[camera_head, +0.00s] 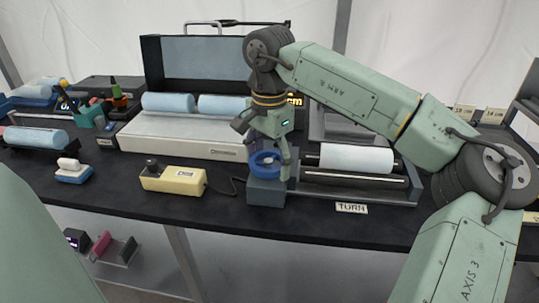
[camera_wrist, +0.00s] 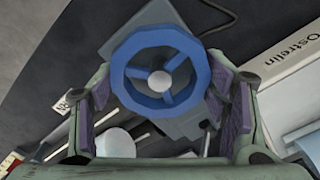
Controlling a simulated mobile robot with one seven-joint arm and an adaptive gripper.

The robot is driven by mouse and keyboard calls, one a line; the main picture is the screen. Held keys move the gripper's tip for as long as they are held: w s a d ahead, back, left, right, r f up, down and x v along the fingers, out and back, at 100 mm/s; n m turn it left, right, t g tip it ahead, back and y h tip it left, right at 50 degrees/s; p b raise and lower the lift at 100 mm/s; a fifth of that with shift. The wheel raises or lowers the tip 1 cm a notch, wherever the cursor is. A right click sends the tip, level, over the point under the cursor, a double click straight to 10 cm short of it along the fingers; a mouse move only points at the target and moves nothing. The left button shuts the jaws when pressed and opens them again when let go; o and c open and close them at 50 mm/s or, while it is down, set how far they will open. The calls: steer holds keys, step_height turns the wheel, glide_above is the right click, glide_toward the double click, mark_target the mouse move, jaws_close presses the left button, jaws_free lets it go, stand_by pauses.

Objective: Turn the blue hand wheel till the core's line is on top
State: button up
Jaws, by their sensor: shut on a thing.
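The blue hand wheel (camera_head: 264,162) sits on a grey block at the left end of a roller stand, near the table's front. In the wrist view the wheel (camera_wrist: 160,75) shows its spokes and pale hub between my two fingers. My gripper (camera_head: 270,152) points down at the wheel and is shut on its rim; it also shows in the wrist view (camera_wrist: 168,92). The white core (camera_head: 356,158) lies level on the stand, right of the wheel. Part of a white cylinder (camera_wrist: 105,145) shows at the wrist view's lower left. I see no line on the core.
A "TURN" label (camera_head: 351,208) lies at the table's front edge. A yellow box (camera_head: 173,180) with a black knob stands left of the wheel. Behind is a long white machine (camera_head: 180,142) with pale blue rolls. My arm passes above the right side.

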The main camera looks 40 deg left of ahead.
mark_target(268, 160)
steer(key=n+p, duration=0.1)
steer(key=n, duration=0.3)
steer(key=shift+n, duration=0.3)
steer(key=n, duration=0.4)
steer(key=shift+n+p, duration=0.35)
steer(key=shift+n, duration=0.05)
steer(key=shift+a, duration=0.1)
steer(key=o, duration=1.2)
steer(key=shift+r, duration=0.15)
step_height(268, 160, up, 12)
steer(key=shift+f, duration=0.1)
